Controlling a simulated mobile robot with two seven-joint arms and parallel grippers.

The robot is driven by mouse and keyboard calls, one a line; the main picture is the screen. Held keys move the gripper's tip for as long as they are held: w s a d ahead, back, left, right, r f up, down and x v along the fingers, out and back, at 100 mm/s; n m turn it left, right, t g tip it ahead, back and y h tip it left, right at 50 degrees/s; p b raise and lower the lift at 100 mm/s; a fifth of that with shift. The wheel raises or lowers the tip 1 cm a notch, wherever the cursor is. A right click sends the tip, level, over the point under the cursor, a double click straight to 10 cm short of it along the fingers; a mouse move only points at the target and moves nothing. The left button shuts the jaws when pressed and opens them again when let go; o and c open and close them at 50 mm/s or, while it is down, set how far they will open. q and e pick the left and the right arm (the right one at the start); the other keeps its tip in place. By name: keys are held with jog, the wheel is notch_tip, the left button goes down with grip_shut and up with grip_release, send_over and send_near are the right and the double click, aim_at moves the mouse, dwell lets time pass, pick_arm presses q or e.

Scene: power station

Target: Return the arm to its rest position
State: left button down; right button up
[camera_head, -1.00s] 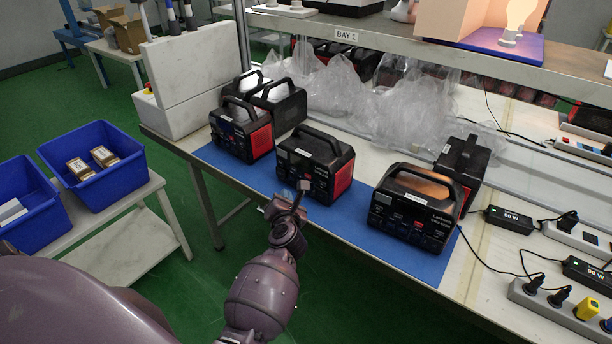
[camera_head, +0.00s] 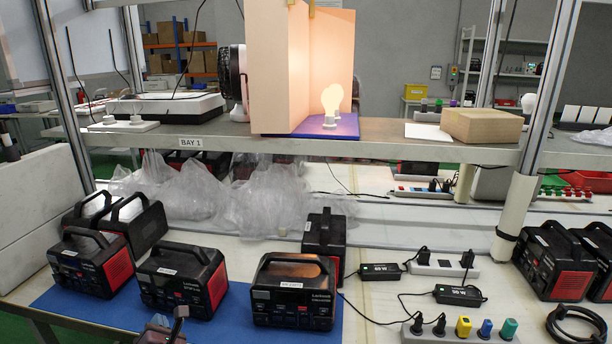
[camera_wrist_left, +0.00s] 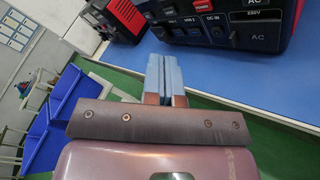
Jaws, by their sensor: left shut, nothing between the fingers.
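My left gripper (camera_head: 166,326) shows at the bottom edge of the head view, in front of the blue mat (camera_head: 60,298) and low near the middle power station (camera_head: 182,280). In the left wrist view its two blue-grey fingers (camera_wrist_left: 165,80) are pressed together and empty. They point toward the front of a black power station (camera_wrist_left: 222,22) with AC and DC sockets. Whether they touch it I cannot tell. Most of my left arm is below the head view. My right gripper is not in view.
More power stations stand on the bench, including a front right one (camera_head: 295,290) and a left one (camera_head: 92,262). Clear plastic bags (camera_head: 225,195) lie behind. A shelf (camera_head: 400,148) with a lit bulb (camera_head: 331,103) spans above. Power strips (camera_head: 460,333) are at right.

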pick_arm(q)
jog(key=w+d+r+m+t+h, duration=0.1)
jog(key=d+r+m+t+h, duration=0.45)
jog(key=m, duration=0.65)
jog(key=s+d+f+m+g+h, duration=0.2)
jog(key=s+d+m+h, duration=0.2)
jog(key=m, duration=0.8)
jog(key=s+f+m+g, duration=0.3)
jog(key=s+f+m, duration=0.2)
jog(key=s, duration=0.7)
jog(key=s+f+m+g, duration=0.3)
jog(key=s+f+m, duration=0.2)
jog(key=s+f, duration=0.4)
jog(key=s, duration=0.3)
jog(key=shift+s+d+f+m+g, duration=0.15)
jog(key=shift+s+f+m+g, duration=0.15)
jog(key=shift+s+f+g, duration=0.1)
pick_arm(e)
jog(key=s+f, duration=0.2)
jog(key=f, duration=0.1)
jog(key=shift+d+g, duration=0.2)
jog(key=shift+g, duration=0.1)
